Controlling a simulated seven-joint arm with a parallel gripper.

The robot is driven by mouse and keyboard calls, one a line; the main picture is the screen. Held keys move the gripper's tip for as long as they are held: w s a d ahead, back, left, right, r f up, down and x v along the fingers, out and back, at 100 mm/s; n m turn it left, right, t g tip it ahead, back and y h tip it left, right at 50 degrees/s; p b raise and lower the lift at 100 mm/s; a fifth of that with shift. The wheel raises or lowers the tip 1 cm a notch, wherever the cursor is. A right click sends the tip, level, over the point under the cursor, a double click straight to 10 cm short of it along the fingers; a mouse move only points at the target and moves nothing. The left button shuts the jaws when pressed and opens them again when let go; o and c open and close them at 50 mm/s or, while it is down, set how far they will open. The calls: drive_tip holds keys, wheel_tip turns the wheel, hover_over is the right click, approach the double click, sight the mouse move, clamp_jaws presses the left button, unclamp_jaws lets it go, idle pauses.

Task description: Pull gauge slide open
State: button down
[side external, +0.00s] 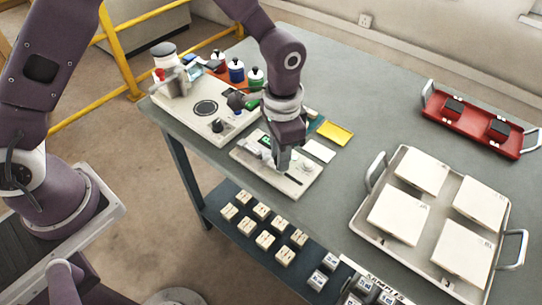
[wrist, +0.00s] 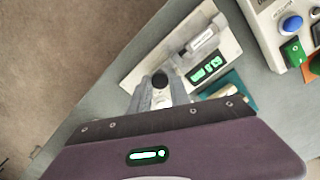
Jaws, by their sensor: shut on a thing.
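The gauge is a cream flat block with a green-lit display and a pale cylinder on top. It lies near the table's front edge in the side external view (side external: 300,184) and at the top of the wrist view (wrist: 138,78). My gripper (side external: 282,168) is over the middle of the gauge, pointing down. In the wrist view my gripper (wrist: 160,92) is shut on the gauge slide's dark round-topped knob (wrist: 160,80), which shows between the fingertips. The rest of the slide is mostly hidden by the fingers.
A larger cream tester (side external: 205,107) stands left of the gauge, with coloured bottles behind it. A yellow card (side external: 335,132) lies behind the gauge. A tray of pale tiles (side external: 377,245) and a red carrier (side external: 465,122) stand to the right.

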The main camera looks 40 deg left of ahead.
drive_tip(key=shift+d, duration=0.9)
drive_tip(key=c, duration=1.2)
unclamp_jaws()
drive_tip(key=shift+c, duration=0.2)
drive_tip(key=shift+r, duration=0.1)
drive_tip(key=shift+r, duration=2.95)
